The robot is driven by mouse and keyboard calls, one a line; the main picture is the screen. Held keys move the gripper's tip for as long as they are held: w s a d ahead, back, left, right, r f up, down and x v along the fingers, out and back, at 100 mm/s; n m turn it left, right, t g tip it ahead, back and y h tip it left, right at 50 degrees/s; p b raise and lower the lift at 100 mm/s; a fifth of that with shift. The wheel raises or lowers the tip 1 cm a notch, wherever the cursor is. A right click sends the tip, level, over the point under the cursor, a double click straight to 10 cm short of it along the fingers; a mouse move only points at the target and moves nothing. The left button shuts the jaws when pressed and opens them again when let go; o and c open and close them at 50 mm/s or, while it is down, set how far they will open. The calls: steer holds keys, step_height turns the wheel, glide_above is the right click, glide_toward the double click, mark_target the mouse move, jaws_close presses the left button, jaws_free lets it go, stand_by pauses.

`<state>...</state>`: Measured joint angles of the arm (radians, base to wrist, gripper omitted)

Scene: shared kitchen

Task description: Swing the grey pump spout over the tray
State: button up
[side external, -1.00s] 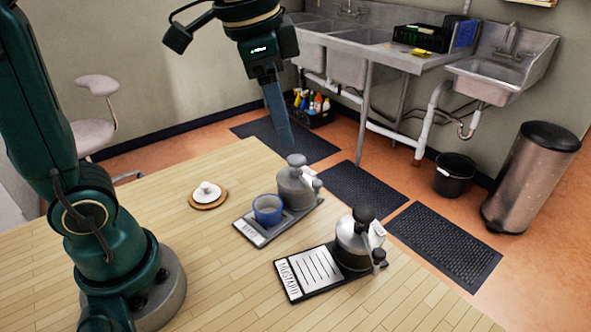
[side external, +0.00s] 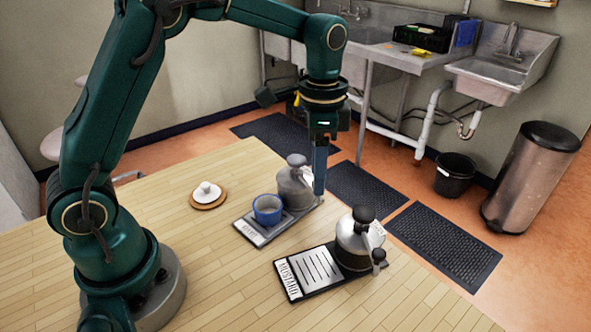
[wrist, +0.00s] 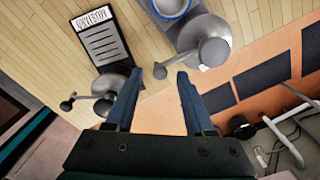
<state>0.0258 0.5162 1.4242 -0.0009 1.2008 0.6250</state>
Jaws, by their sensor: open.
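The grey pump (side external: 294,186) stands at the far end of a grey tray (side external: 247,233) with a blue cup (side external: 267,209) on it. My gripper (side external: 318,190) points down beside the grey pump, near the table's far edge, and hides the spout in the side view.
A silver pump with a black top (side external: 358,240) stands on a black tray labelled mustard (side external: 293,283), close in front. A white lidded dish on a wooden board (side external: 208,201) sits to the left.

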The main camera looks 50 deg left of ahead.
steer(key=shift+f, duration=0.35)
jaws_close()
stand_by(1.2)
